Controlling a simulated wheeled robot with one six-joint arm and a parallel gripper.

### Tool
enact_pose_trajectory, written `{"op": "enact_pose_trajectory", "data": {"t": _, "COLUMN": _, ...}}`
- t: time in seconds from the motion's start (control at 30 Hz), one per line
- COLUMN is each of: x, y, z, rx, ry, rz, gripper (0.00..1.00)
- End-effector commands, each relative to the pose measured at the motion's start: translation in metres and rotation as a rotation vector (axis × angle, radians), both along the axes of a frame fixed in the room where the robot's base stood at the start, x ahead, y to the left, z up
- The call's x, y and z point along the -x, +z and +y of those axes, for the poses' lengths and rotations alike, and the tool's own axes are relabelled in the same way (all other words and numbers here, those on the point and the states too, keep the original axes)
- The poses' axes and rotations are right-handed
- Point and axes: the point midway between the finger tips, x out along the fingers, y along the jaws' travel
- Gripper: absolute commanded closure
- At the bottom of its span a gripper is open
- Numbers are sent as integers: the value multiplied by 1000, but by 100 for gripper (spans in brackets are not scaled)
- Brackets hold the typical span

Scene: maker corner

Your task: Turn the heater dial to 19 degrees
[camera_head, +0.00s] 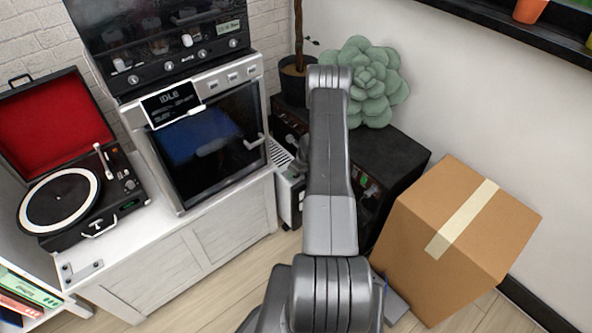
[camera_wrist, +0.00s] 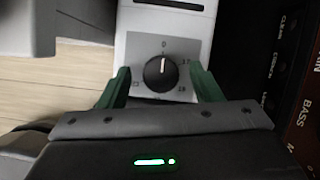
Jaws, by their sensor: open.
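The heater dial (camera_wrist: 159,73) is a round black knob with a white pointer line on a grey plate, in the wrist view. Its pointer is up, at or close to the 0 mark; the other printed numbers are too small to read surely. My gripper (camera_wrist: 160,82) is open, with one green finger at the left of the dial and one at the right. Whether they touch the knob I cannot tell. The white heater (camera_head: 287,190) stands between the white cabinet and the black speaker cabinet in the head view, where my arm partly hides it.
A black amplifier or speaker box (camera_head: 395,150) stands close at the heater's right, with a succulent plant (camera_head: 368,80) on it. A cardboard box (camera_head: 455,235) is on the floor at right. The white cabinet (camera_head: 190,255) bears an oven (camera_head: 208,140) and a record player (camera_head: 75,200).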

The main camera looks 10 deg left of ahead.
Motion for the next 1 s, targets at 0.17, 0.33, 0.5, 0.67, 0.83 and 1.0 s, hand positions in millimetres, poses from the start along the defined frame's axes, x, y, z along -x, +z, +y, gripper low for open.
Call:
{"op": "enact_pose_trajectory", "data": {"t": 0.17, "x": -2, "y": -4, "z": 2, "rx": 0, "ry": 0, "rz": -1, "gripper": 41}}
{"op": "enact_pose_trajectory", "data": {"t": 0.33, "x": -1, "y": -4, "z": 2, "rx": 0, "ry": 0, "rz": -1, "gripper": 41}}
{"op": "enact_pose_trajectory", "data": {"t": 0.5, "x": -1, "y": -4, "z": 2, "rx": 0, "ry": 0, "rz": -1, "gripper": 69}}
{"op": "enact_pose_trajectory", "data": {"t": 0.67, "x": -1, "y": -4, "z": 2, "rx": 0, "ry": 0, "rz": -1, "gripper": 86}}
{"op": "enact_pose_trajectory", "data": {"t": 0.83, "x": -1, "y": -6, "z": 2, "rx": 0, "ry": -14, "rz": -1, "gripper": 86}}
{"op": "enact_pose_trajectory", "data": {"t": 1.0, "x": -1, "y": -8, "z": 3, "rx": 1, "ry": -71, "rz": -2, "gripper": 86}}
